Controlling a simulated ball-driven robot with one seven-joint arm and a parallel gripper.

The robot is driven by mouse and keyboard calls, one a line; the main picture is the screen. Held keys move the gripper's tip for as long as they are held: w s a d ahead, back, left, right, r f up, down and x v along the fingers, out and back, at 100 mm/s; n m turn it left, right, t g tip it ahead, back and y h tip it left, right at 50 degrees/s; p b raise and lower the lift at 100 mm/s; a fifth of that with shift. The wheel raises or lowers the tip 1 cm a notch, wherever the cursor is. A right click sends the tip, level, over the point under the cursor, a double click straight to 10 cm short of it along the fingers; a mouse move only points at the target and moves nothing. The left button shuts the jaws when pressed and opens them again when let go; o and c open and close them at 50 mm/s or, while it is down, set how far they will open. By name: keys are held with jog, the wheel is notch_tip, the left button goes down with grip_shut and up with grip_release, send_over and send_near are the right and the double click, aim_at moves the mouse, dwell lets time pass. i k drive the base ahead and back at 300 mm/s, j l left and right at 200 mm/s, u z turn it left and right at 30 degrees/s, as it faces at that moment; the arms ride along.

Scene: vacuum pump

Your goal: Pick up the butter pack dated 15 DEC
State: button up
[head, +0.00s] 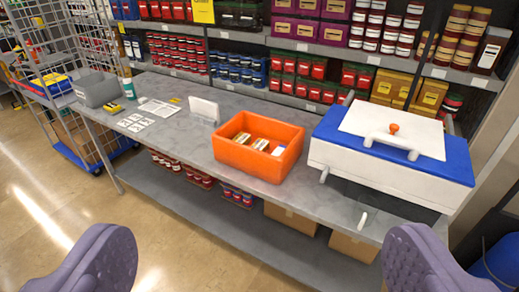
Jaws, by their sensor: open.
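An orange crate (229,154) stands on the grey workbench. Several small packs lie inside it: a gold-and-white pack (242,138), another gold pack (261,144) and a white-and-blue pack (279,150). No date can be read on any of them at this size. My gripper (258,262) shows as two purple padded fingers at the bottom left and bottom right, wide apart. It is open and empty, well in front of the bench and short of the crate.
The grey workbench (172,130) carries a blue-and-white machine (340,157) right of the crate. A white card stand (204,110), labels (135,122) and a grey bin (96,89) are to the left. Stocked shelves rise behind. A wire cart (60,100) stands at left. The floor (50,220) in front is clear.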

aim_at(261, 144)
jog(key=i+j, duration=0.2)
jog(key=i, duration=1.2)
jog(key=i+j+u, duration=0.15)
jog(key=i, duration=1.25)
